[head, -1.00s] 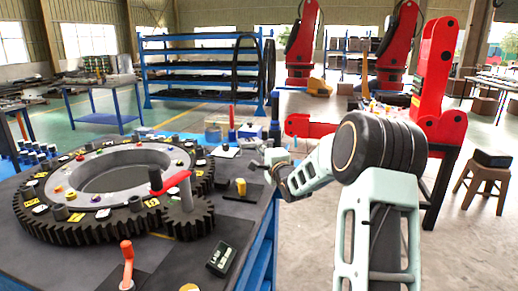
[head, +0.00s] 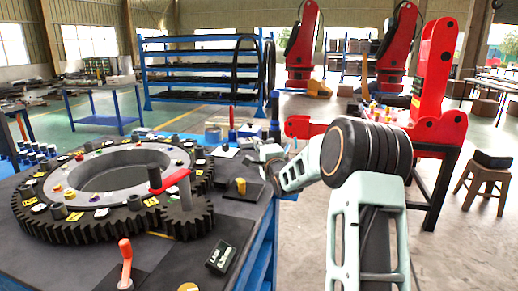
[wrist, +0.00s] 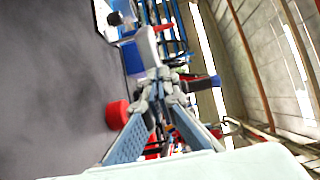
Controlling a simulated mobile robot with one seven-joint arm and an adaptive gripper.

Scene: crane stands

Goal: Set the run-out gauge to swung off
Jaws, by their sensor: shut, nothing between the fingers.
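My gripper (head: 268,160) is at the right edge of the dark bench, near its far corner; its fingers are small and partly hidden there. In the wrist view, my gripper (wrist: 164,78) shows its fingertips together with nothing between them. A small grey device (head: 247,131), possibly the run-out gauge, stands just beyond my gripper, partly hidden. I cannot make out its swing position. In the wrist view a grey block (wrist: 146,46) appears just beyond the fingertips; I cannot tell whether they touch. A red round part (wrist: 118,114) lies beside the fingers.
A large toothed ring (head: 100,185) with a small gear (head: 187,216) and red crank fills the bench. A red machine (head: 435,90) stands right.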

